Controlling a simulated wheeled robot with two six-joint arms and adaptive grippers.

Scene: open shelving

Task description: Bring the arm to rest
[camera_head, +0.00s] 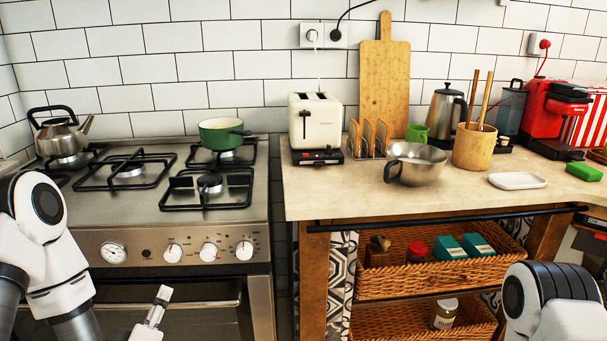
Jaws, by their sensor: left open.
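My left arm (45,235) comes in from the left edge, in front of the stove. Part of my left gripper (154,312) shows at the bottom edge, in front of the oven door. It is open, and I see nothing held in it. The rest of it is cut off by the picture's edge. My right arm (550,300) shows at the bottom right, in front of the shelving. Its gripper is out of the picture.
The stove (180,225) carries a kettle (62,135) and a green pot (222,133). The counter (330,195) holds a toaster (315,120), a metal bowl (415,164) and a white dish (517,181). Wicker baskets (400,287) stand below. The counter's front left is clear.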

